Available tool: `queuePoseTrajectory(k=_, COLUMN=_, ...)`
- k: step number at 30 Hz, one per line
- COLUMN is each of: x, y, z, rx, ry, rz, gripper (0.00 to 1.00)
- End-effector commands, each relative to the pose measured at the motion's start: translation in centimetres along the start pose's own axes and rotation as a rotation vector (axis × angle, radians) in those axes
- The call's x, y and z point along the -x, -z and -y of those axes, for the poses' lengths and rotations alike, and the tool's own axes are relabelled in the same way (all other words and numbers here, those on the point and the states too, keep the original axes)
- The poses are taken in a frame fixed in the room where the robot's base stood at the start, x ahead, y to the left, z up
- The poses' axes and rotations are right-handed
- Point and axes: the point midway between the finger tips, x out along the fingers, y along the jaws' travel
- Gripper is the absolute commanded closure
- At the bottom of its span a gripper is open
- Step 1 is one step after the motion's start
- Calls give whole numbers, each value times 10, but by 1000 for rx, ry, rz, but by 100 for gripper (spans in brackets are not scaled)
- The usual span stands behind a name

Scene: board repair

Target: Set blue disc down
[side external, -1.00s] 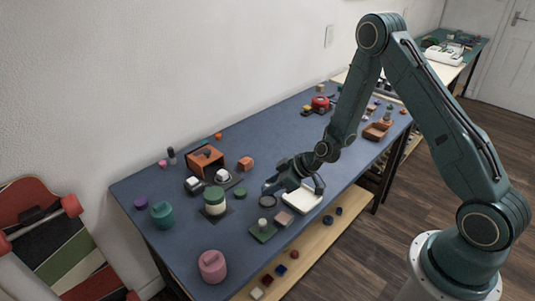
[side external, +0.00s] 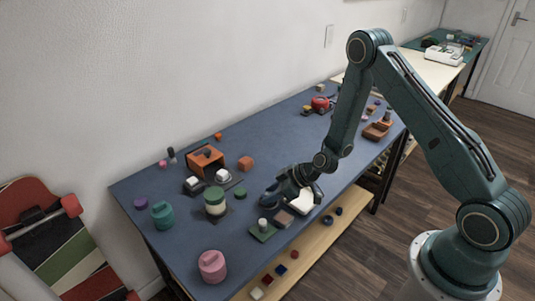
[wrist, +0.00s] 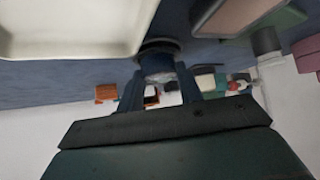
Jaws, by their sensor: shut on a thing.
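The blue disc (wrist: 158,63) shows in the wrist view as a dark blue shape between my two finger tips, partly hidden by them. My gripper (side external: 272,197) is shut on it, low over the blue table top, just left of the white tray. In the wrist view my gripper (wrist: 160,88) reaches toward a dark round ring or dish (wrist: 160,44) on the table. Whether the disc touches it or the table I cannot tell. In the side view the gripper hides this dish.
The white tray (side external: 302,200) stands close on the right of my gripper. A small block on a green plate (side external: 263,233) and a brownish square block (side external: 284,218) lie in front. A green-and-cream jar (side external: 215,204) stands to the left. An orange box (side external: 206,163) stands behind left.

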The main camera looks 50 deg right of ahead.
Motion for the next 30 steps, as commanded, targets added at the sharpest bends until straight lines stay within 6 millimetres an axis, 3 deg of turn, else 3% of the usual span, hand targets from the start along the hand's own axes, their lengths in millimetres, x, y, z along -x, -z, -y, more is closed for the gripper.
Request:
queuePoseTrajectory(k=11, x=-4, y=-4, z=0, rx=0, ry=0, rz=1, gripper=89)
queuePoseTrajectory(k=12, x=-4, y=-4, z=0, rx=0, ry=0, rz=2, gripper=56)
queuePoseTrajectory(k=15, x=-4, y=-5, z=1, rx=0, ry=2, rz=3, gripper=42)
queuePoseTrajectory(k=30, x=-4, y=-6, z=5, rx=-1, ry=12, rz=8, gripper=42)
